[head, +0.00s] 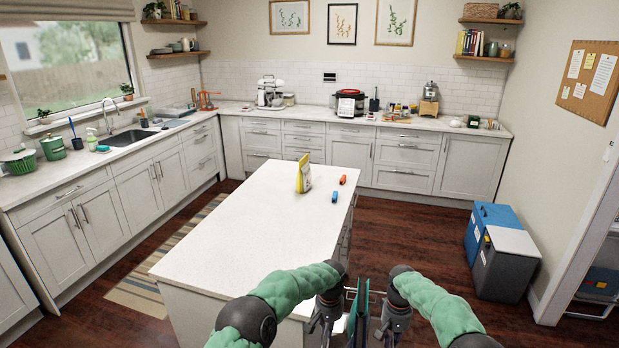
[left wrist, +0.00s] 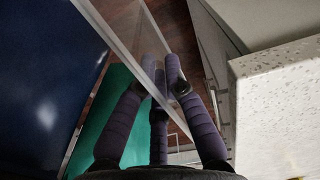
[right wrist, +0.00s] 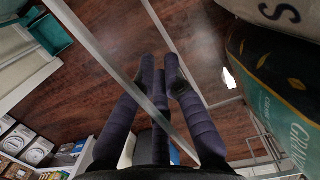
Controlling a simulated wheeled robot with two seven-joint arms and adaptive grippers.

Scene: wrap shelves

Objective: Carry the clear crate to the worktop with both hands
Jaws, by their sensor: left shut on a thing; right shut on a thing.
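The clear crate (head: 350,294) is held between my two arms at the bottom of the head view, beside the right side of the white island worktop (head: 245,225). Tall teal and dark packages (head: 361,302) stand in it. My left gripper (head: 322,325) is shut on the crate's left side; its fingers straddle the clear wall in the left wrist view (left wrist: 130,32). My right gripper (head: 392,328) is shut on the opposite side, with the clear wall between its fingers in the right wrist view (right wrist: 125,72). The crate's underside is hidden.
A yellow bag (head: 303,174), a red roll (head: 343,180) and a blue roll (head: 335,196) stand or lie at the island's far end. The island's near part is bare. Blue and grey boxes (head: 508,262) stand on the floor at the right. The island edge (left wrist: 285,115) is close to my left gripper.

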